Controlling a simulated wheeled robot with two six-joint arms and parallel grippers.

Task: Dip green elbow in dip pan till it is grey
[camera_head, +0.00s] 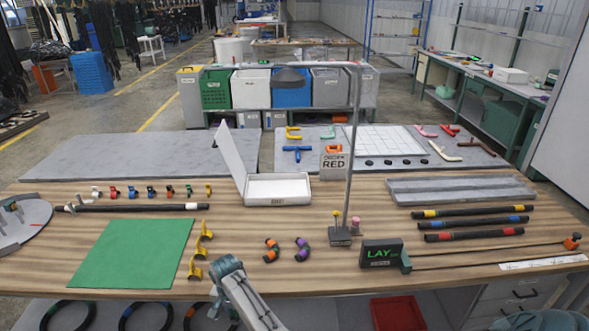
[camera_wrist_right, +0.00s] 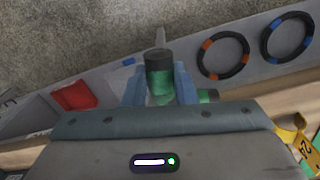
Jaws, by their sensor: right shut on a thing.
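My right gripper (camera_head: 228,266) is over the front edge of the table, right of the green mat, in the head view. In the right wrist view its blue fingers (camera_wrist_right: 159,88) are shut on the green elbow (camera_wrist_right: 159,77), a green piece with black ends. One end stands up between the fingers; the other shows at their right. The elbow is not grey where it shows. It cannot be made out in the head view. A white open box with a raised lid (camera_head: 278,177) stands mid-table; I cannot tell whether it is the dip pan. My left gripper is not in view.
Two dark elbows with coloured bands (camera_head: 271,250) and yellow pieces (camera_head: 195,272) lie near the gripper. A lamp post (camera_head: 352,150) and a LAY sign (camera_head: 382,254) stand right of centre. Black hoses (camera_head: 472,211) lie at right. The green mat (camera_head: 133,253) is bare.

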